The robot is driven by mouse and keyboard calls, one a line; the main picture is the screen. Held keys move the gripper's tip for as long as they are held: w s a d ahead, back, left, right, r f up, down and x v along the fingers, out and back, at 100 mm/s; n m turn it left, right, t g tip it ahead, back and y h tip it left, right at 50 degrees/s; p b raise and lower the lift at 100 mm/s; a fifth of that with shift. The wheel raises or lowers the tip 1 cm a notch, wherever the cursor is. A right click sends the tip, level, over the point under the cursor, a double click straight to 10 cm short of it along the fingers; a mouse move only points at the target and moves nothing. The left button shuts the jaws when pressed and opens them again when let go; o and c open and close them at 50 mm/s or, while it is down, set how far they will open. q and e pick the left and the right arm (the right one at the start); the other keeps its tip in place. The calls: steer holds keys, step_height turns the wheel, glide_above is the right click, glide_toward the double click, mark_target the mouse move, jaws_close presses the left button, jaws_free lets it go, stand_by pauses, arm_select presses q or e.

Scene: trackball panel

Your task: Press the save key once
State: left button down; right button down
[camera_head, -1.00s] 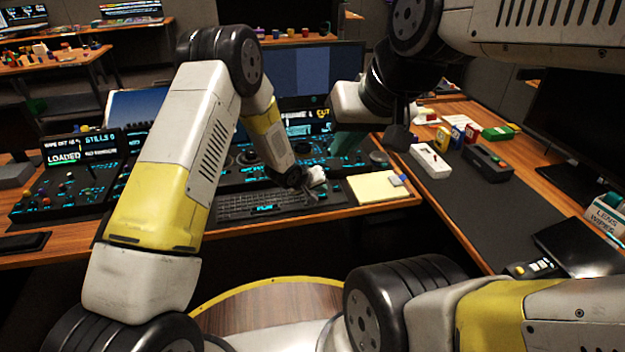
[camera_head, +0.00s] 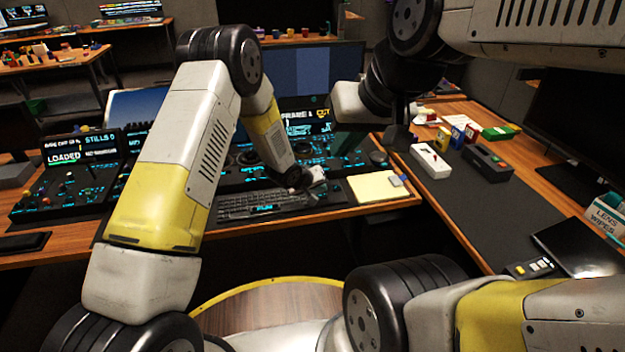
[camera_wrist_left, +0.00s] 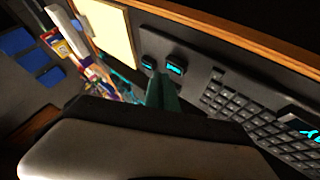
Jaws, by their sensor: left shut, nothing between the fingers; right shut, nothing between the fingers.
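Two small dark keys with cyan labels, the left one (camera_wrist_left: 148,62) and the right one (camera_wrist_left: 175,67), sit on the panel in the left wrist view. Their labels are too blurred to read, so I cannot tell which is the save key. My left gripper (camera_head: 316,195) is shut and empty, low over the desk at the right end of the keyboard (camera_head: 262,204). In the left wrist view its green fingertips (camera_wrist_left: 161,80) lie just below these keys; I cannot tell whether they touch. My right gripper (camera_head: 346,142) is shut and empty, over the console's right part.
A yellow note pad (camera_head: 376,187) lies right of my left gripper. A white box (camera_head: 431,162) and a dark device (camera_head: 487,163) stand on the right desk. The lit console (camera_head: 75,180) spreads to the left. Monitors stand behind.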

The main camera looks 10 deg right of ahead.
mark_target(320, 196)
arm_select(q)
steer(key=shift+f, duration=0.1)
stand_by(0.6)
steer(key=shift+f, duration=0.3)
steer(key=shift+f, duration=0.55)
stand_by(0.8)
steer(key=shift+r, duration=0.95)
steer(key=shift+r, duration=2.5)
